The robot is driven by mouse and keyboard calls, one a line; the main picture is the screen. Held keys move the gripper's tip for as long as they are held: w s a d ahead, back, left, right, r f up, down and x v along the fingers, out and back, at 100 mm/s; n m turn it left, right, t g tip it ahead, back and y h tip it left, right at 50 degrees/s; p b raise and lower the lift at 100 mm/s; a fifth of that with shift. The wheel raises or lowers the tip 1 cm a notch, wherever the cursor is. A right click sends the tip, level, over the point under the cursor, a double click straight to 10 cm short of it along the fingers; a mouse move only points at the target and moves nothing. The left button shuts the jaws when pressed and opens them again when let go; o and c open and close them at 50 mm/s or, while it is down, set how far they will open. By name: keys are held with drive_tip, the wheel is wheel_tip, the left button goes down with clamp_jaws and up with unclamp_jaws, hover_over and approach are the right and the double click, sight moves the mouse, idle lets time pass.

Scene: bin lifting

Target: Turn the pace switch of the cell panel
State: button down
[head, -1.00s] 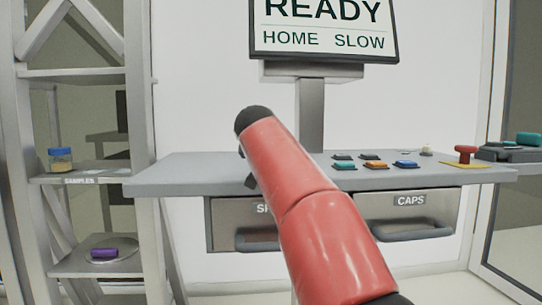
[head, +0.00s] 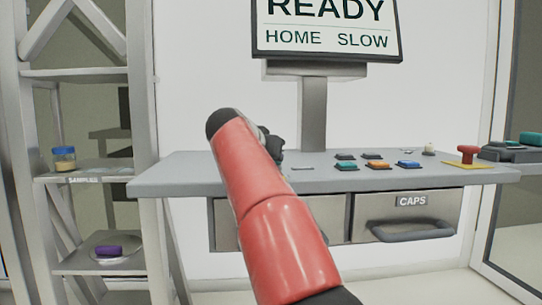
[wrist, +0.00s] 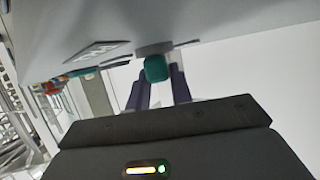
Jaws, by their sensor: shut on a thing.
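A teal knob (wrist: 155,68) on a round grey base shows in the wrist view, between the two dark fingers of my gripper (wrist: 158,82). I take it for the pace switch; my gripper is shut on it. In the head view my gripper (head: 272,145) shows only in part behind my red arm, above the grey cell panel (head: 180,175). The knob is hidden there. The screen (head: 327,28) reads READY, HOME and SLOW.
Teal, orange and blue buttons (head: 378,164) sit right of my arm. A red mushroom button (head: 467,153) stands at the right end. Drawers hang below the panel, one marked CAPS (head: 410,215). A shelf rack (head: 85,180) with a jar (head: 64,158) stands left.

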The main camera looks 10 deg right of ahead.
drive_tip(key=c, duration=1.2)
unclamp_jaws()
drive_tip(key=shift+c, duration=0.2)
drive_tip(key=shift+a, duration=0.1)
drive_tip(key=b+v, duration=0.1)
drive_tip(key=v, duration=0.6)
drive_tip(key=shift+s+a+r, duration=0.15)
drive_tip(key=shift+s+a, duration=0.05)
drive_tip(key=shift+s, duration=0.1)
